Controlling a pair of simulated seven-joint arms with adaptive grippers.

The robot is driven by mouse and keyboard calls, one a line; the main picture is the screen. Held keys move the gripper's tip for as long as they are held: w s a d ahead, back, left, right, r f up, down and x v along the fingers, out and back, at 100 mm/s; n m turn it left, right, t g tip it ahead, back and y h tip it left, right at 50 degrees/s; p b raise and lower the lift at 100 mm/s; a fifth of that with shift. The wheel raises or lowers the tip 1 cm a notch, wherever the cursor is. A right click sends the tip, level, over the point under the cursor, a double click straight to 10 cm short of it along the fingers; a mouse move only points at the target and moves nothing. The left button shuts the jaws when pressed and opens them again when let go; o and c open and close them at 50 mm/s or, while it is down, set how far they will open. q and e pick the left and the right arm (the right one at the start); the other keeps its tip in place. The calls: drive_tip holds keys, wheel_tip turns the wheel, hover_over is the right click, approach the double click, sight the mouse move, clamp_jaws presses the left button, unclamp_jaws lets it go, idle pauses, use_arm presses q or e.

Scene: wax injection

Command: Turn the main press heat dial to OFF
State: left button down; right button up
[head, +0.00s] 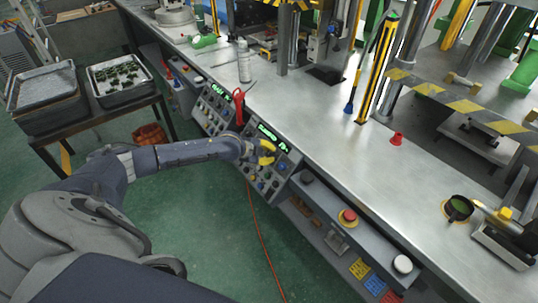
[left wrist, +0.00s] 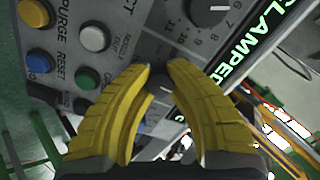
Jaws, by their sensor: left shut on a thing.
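My left gripper (head: 265,153) reaches the sloped control panel (head: 283,158) on the front of the bench. In the left wrist view, its yellow fingers (left wrist: 158,80) are shut on a small dark dial knob (left wrist: 164,84), mostly hidden between the fingertips. No heat or OFF label can be read there, so I cannot tell the dial's setting. A larger numbered dial (left wrist: 207,10) sits above it, clear of the fingers. The green "CLAMPED" display (left wrist: 240,45) is to the right. My right gripper is not in view.
White (left wrist: 95,38), yellow (left wrist: 34,13), blue (left wrist: 38,61) and green (left wrist: 87,78) buttons sit close left of the fingers. A second control panel (head: 212,108) is farther left. A red emergency button (head: 348,217) sits to the right. The benchtop (head: 325,125) above is mostly clear nearby.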

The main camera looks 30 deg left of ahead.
use_arm(q)
drive_tip(key=n, duration=0.5)
drive_tip(key=shift+a+n, duration=0.15)
drive_tip(key=shift+n, duration=0.15)
drive_tip(key=n, duration=1.2)
drive_tip(key=shift+n, duration=0.3)
drive_tip(key=n, duration=0.5)
drive_tip(key=shift+f+n, duration=0.1)
drive_tip(key=shift+n, duration=0.3)
drive_tip(key=shift+s+d, duration=0.1)
drive_tip(key=shift+d, duration=0.1)
drive_tip(key=c, duration=1.4)
unclamp_jaws()
drive_tip(key=v, duration=1.2)
drive_tip(key=shift+a, duration=0.1)
